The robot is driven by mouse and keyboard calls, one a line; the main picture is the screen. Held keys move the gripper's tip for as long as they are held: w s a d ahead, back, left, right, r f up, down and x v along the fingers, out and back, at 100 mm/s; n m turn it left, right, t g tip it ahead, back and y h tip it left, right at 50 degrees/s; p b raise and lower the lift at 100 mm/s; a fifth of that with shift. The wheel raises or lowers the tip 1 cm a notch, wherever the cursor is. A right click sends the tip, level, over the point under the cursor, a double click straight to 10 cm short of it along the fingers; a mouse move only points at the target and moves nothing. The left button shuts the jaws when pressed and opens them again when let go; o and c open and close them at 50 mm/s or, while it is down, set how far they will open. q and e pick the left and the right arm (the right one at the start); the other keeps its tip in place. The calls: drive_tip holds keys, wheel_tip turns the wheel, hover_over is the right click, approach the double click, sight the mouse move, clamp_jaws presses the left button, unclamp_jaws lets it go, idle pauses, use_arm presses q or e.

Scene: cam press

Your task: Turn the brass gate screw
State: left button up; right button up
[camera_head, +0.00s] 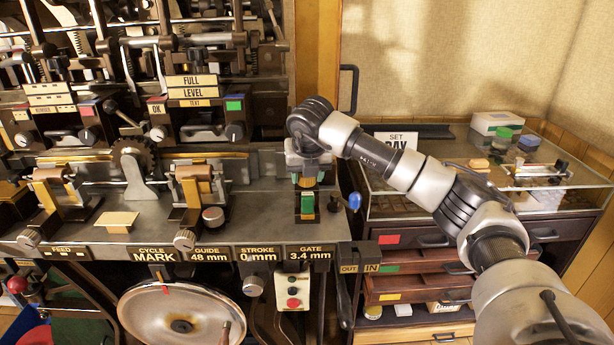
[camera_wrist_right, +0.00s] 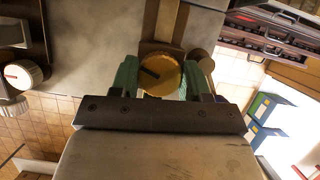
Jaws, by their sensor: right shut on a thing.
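The brass gate screw (camera_wrist_right: 160,77) shows in the right wrist view as a round brass head with a dark slot or pointer mark on it. It sits between the two green fingers of my right gripper (camera_wrist_right: 157,82), which is shut on it. In the head view my right gripper (camera_head: 307,198) points down at the right end of the machine's metal bed, above the GATE plate (camera_head: 310,252) reading 3.4 mm. My left gripper is not in view.
A blue-knobbed lever (camera_head: 354,201) stands just right of my right gripper. A glass-topped cabinet (camera_head: 400,211) with drawers stands at right, beneath my right arm. A large handwheel (camera_head: 180,305) is below.

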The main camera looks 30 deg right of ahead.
drive_tip(key=shift+r+m, duration=0.1)
drive_tip(key=shift+m, duration=0.5)
drive_tip(key=shift+m+h, duration=0.3)
drive_tip(key=o, duration=0.6)
drive_tip(key=shift+o, duration=0.2)
drive_tip(key=b+v, duration=0.2)
drive_tip(key=v, duration=0.8)
drive_tip(key=shift+r, duration=0.4)
